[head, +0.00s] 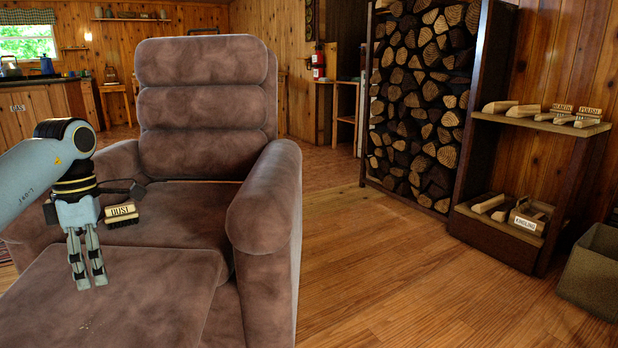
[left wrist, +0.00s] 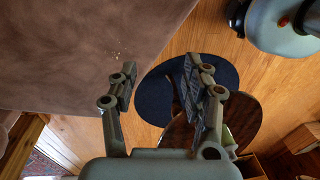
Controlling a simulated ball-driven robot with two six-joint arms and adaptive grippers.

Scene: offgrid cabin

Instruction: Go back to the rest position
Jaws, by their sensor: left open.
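My left gripper (head: 91,283) hangs with its fingers down over the raised footrest of a brown recliner (head: 205,100). Its two fingers are apart with nothing between them, as the left wrist view of the gripper (left wrist: 160,78) also shows. A brush labelled DUST (head: 122,213) lies on the recliner's seat, just right of my left gripper in the head view and apart from its fingers. My right gripper is not in view.
Small crumbs (head: 83,326) lie on the footrest. A firewood rack (head: 420,100) and a wooden shelf (head: 545,124) with several brushes stand at the right, with a grey bin (head: 592,275) at the edge. The wooden floor (head: 390,270) right of the recliner is clear.

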